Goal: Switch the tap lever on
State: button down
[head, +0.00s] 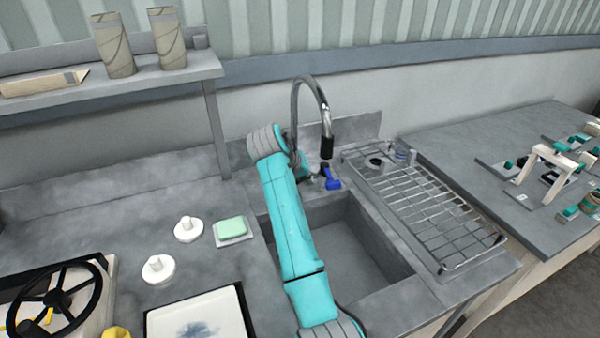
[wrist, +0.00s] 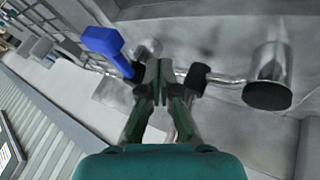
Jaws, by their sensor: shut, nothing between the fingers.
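The tap (head: 318,92) is a chrome gooseneck with a black tip, standing behind the sink. Its blue lever (head: 332,183) shows low beside the base in the head view. In the wrist view, the blue lever (wrist: 104,44) is a broad blue head on a narrower stem, just left of my fingertips. My gripper (wrist: 158,72) is shut and empty, in front of a chrome pipe of the tap (wrist: 225,82). The fingertips look very close to the lever's stem; I cannot tell whether they touch. In the head view my arm mostly hides the gripper.
The sink basin (head: 355,252) lies under my arm. A wire drying rack (head: 430,205) stands right of it. A green sponge (head: 231,227) on a dish and white knobbed pieces (head: 188,230) lie left. A shelf (head: 120,88) with cardboard tubes stands back left.

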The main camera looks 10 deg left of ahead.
aim_at(328, 177)
jog(key=shift+w+d, duration=0.25)
jog(key=shift+d, duration=0.35)
jog(key=shift+w+d, duration=0.25)
jog(key=shift+d, duration=0.35)
jog(key=shift+w+d, duration=0.25)
jog(key=shift+d, duration=0.35)
jog(key=shift+d, duration=0.1)
